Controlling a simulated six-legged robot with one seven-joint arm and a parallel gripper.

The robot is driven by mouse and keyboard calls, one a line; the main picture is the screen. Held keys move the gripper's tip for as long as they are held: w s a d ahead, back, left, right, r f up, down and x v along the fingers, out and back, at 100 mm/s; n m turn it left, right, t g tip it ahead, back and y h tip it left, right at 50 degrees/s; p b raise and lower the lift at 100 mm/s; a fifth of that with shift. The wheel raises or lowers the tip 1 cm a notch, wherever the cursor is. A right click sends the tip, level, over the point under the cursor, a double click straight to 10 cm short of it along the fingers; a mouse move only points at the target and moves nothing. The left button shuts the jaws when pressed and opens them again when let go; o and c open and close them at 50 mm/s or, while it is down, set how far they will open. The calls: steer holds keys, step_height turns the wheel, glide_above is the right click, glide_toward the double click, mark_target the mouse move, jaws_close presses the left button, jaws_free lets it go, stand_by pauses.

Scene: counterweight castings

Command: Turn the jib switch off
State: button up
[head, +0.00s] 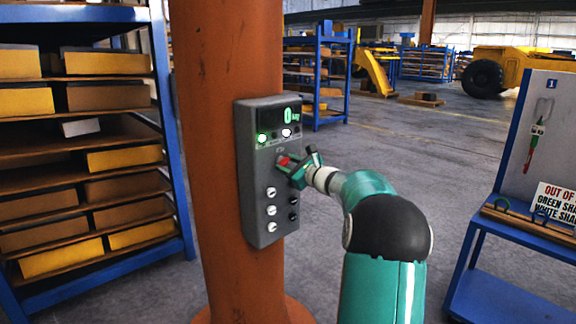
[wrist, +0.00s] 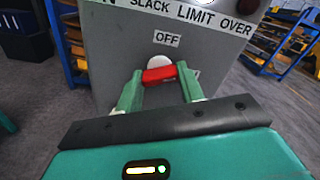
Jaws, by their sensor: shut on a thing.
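The jib switch is a red handle (wrist: 159,75) on a pale round base, on the front of a grey control box (head: 258,215). In the wrist view the handle lies nearly level, crosswise below a label reading OFF (wrist: 167,39). A second label (wrist: 197,74) to its right is mostly hidden by a finger. My gripper (wrist: 159,79) has its green fingers shut on the handle, one at each end. In the head view the red handle (head: 284,160) shows small at my gripper's tips (head: 290,168), partly covered.
The box is fixed to an orange column (head: 222,60). Its display (head: 288,114) shows a green 0, with a green lamp (head: 262,138) and a white lamp (head: 286,132) lit. Several small knobs (head: 271,210) sit below the switch. Shelving (head: 165,90) stands left, a blue stand (head: 490,220) right.

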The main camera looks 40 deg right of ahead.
steer(key=n, duration=1.2)
steer(key=shift+n, duration=0.4)
stand_by(0.3)
steer(key=o, duration=1)
steer(key=shift+s, duration=0.1)
steer(key=s, duration=1.3)
steer(key=shift+s+d, duration=0.2)
steer(key=shift+s, duration=0.1)
